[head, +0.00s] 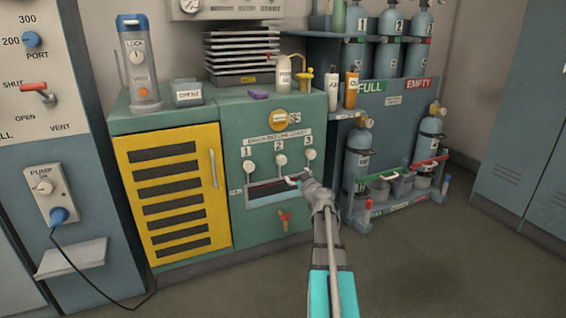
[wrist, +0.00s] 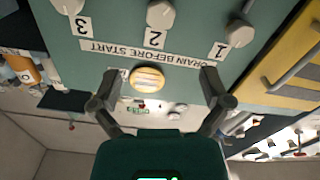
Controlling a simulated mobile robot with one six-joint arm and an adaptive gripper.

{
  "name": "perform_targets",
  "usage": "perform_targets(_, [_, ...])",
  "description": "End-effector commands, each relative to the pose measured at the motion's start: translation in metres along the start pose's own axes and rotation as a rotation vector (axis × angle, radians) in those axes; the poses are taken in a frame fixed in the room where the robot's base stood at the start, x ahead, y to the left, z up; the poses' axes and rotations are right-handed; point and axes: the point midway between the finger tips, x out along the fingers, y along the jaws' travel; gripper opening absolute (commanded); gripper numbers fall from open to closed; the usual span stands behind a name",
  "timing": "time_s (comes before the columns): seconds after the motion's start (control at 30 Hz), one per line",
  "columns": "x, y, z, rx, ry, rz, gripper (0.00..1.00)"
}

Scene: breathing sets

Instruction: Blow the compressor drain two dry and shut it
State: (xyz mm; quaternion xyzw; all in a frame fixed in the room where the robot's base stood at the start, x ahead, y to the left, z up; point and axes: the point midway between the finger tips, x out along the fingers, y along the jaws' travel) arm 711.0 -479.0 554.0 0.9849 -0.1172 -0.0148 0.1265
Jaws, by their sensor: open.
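Drain two (head: 281,160) is the middle of three pale round knobs on the green compressor front. It also shows in the wrist view (wrist: 160,12), upside down, at the top edge beside its number 2. Drain one (head: 248,167) and drain three (head: 311,154) flank it. Whether drain two is turned open or shut, or wet, I cannot tell. My gripper (wrist: 160,75) is open and empty, apart from the knobs. In the head view it is low and right of drain two. A round yellowish disc (wrist: 147,78) shows between its fingers.
A dark recessed tray (head: 275,188) lies below the knobs, and a red valve handle (head: 285,218) under it. The yellow louvred door (head: 172,190) is left. Bottles stand on top. A gas cylinder rack (head: 395,150) stands right. The floor in front is clear.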

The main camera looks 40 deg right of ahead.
Motion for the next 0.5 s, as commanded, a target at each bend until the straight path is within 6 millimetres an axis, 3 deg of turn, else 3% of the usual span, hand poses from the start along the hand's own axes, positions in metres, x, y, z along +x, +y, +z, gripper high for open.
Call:
perform_targets(0.27, [0.005,0.0,0.0,0.0,0.0,-0.001,0.98])
perform_targets(0.5, [0.027,0.0,0.0,0.001,0.0,-0.002,0.98])
